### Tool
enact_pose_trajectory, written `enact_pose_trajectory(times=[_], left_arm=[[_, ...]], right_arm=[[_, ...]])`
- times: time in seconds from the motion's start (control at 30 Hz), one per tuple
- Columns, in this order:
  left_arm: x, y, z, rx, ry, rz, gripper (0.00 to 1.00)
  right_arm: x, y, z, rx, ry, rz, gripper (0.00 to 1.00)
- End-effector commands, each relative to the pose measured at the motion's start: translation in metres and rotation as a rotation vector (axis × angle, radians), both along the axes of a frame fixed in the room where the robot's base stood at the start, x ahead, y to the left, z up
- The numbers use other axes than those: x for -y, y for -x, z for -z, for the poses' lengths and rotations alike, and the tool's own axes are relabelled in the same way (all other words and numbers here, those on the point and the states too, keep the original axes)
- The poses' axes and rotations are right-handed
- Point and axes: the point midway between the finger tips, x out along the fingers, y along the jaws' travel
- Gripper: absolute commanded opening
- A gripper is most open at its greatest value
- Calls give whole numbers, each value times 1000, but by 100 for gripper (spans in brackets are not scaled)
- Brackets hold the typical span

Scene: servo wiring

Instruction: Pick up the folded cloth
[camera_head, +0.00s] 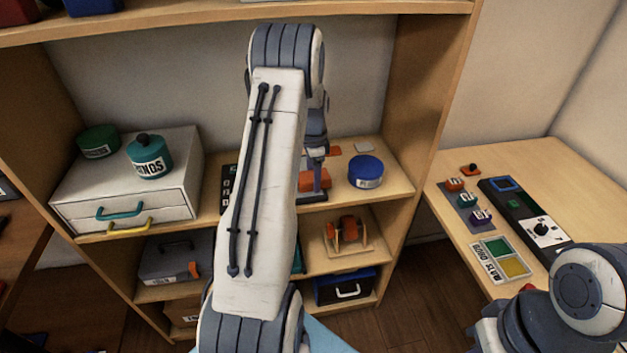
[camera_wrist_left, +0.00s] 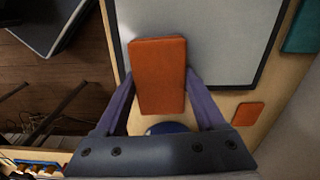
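The folded cloth looks like an orange-red rectangular pad (camera_wrist_left: 158,75) in the left wrist view, over a grey panel with a dark border (camera_wrist_left: 225,40). In the head view the cloth (camera_head: 309,182) shows partly behind my left arm on the middle shelf. My left gripper (camera_wrist_left: 160,76) points down at it, one finger along each long side. The fingertips are very close to the cloth's edges; whether they press on it I cannot tell. In the head view my left gripper (camera_head: 316,160) is partly hidden by the arm. My right gripper is not visible.
A blue round tin (camera_head: 366,171) stands right of the cloth, and a small orange piece (camera_head: 362,147) lies behind it. A white drawer box (camera_head: 130,185) with teal containers stands at left. The shelf's upper board (camera_head: 200,22) is above. A side table (camera_head: 560,170) holds several small parts.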

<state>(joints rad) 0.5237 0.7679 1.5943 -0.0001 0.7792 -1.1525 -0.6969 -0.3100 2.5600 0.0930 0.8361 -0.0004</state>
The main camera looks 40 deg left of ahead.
Motion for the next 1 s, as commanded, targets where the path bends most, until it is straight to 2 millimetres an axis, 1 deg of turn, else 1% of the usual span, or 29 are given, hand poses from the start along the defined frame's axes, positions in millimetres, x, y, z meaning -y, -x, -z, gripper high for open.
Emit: enact_pose_trajectory(times=[0.27,0.37,0.47,0.53,0.63,0.8,1.0], left_arm=[[0,0,-1,1,-1,0,18],[0,0,-5,1,0,0,18],[0,-1,-14,3,-2,0,18],[-1,-1,-23,4,-2,0,18],[-1,-1,-42,6,-3,0,18],[40,-6,-64,4,-2,6,18],[82,-10,-89,3,-1,5,18]], right_arm=[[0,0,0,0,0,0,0],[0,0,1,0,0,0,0],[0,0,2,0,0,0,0],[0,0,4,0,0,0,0],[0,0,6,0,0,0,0],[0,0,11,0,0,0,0],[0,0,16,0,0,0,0]])
